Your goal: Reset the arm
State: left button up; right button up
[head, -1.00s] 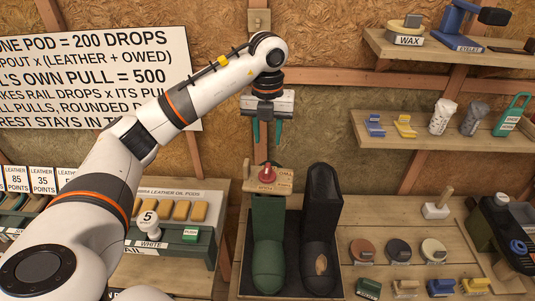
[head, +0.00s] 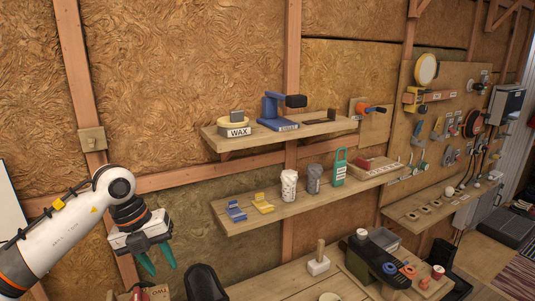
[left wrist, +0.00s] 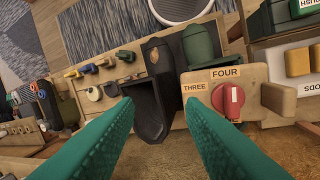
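My left arm (head: 60,235) enters the head view at the lower left. Its gripper (head: 160,262) hangs with two green fingers spread apart and nothing between them. In the left wrist view the gripper (left wrist: 163,100) is also open and empty. Beyond its fingertips are a black boot (left wrist: 155,85), a green boot (left wrist: 198,45) and a red knob (left wrist: 230,100) on a wooden block marked THREE and FOUR. The boot top (head: 205,282) and the knob show only partly at the head view's bottom edge. My right gripper is not in view.
An upper shelf (head: 270,135) holds a wax tin (head: 235,128) and a blue tool (head: 272,108). A lower shelf (head: 330,190) holds cups and small blocks. A workbench (head: 290,280) lies below. Bare wall is behind my gripper.

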pick_arm(q)
jog(key=s+d+f+m+h, duration=0.2)
jog(key=d+h, duration=0.4)
jog(key=d, duration=0.7)
jog(key=s+d+r+n+t+h, duration=0.2)
jog(key=s+d+r+t+h, duration=0.1)
jog(key=d+r+h, duration=0.55)
jog(key=w+a+n+t+y, duration=0.3)
jog(key=a+n+t, duration=0.2)
jog(key=n+t, duration=1)
jog(key=s+a+f+n+g+y, duration=0.2)
jog(key=a+f+n+y, duration=0.8)
jog(key=f+n+y, duration=0.35)
jog(key=s+a+f+n+g, duration=0.1)
jog(key=s+f+g, duration=0.65)
jog(key=s, duration=0.45)
jog(key=s+a+f+n+g, duration=0.1)
jog(key=s+f+g, duration=0.5)
jog(key=s+f, duration=0.45)
notch_tip(320, 180, down, 25)
jog(key=s, duration=0.2)
jog(key=s+a+f+g+y+b, duration=0.1)
jog(key=s+a+f+g, duration=0.1)
jog(key=s+f, duration=1.4)
jog(key=shift+s+a+f, duration=0.25)
jog(key=shift+a+f, duration=0.2)
